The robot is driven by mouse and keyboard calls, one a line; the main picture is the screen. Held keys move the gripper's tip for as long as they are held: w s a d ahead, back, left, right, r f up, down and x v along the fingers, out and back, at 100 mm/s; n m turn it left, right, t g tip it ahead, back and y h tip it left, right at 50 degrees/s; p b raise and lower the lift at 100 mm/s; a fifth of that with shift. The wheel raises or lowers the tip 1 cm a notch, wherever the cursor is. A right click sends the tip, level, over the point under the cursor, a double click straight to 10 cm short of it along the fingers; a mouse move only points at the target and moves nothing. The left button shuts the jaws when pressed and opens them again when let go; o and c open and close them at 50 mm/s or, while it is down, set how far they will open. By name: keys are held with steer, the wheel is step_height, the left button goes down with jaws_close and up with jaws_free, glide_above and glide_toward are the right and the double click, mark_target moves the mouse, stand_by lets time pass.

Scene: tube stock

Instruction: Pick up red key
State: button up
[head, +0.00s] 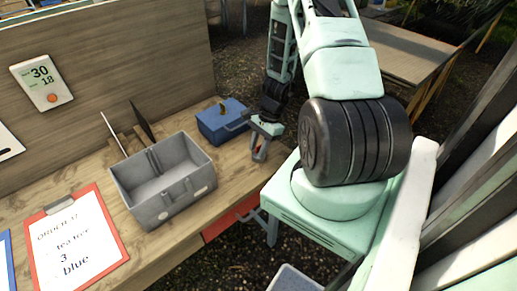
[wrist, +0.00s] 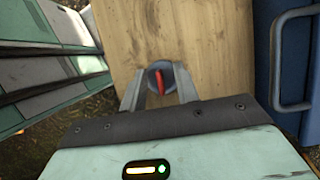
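The red key (wrist: 159,83) stands on a dark round base in the wrist view, a slim red piece seen from above. My gripper (wrist: 160,88) has one finger on each side of it, and the fingers look apart with the key between them. Whether either finger touches the base is unclear. In the head view my gripper (head: 259,153) points down near the right end of the wooden bench (head: 235,173). A small bit of red shows at the fingers there, and the rest of the key is hidden.
A blue box with a handle (head: 222,120) stands close beside my gripper; it also shows at the right of the wrist view (wrist: 297,65). A grey open bin (head: 165,183) stands to the left. A red clipboard (head: 75,243) lies at the front left. A wooden panel (head: 125,65) closes the back.

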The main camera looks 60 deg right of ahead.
mark_target(259, 146)
steer(key=shift+c, duration=0.3)
jaws_close()
step_height(259, 146, up, 10)
steer(key=shift+f+b, duration=0.2)
steer(key=shift+b, duration=0.6)
step_height(259, 146, down, 7)
steer(key=b, duration=0.5)
steer(key=shift+r+b, duration=0.2)
steer(key=shift+b, duration=0.2)
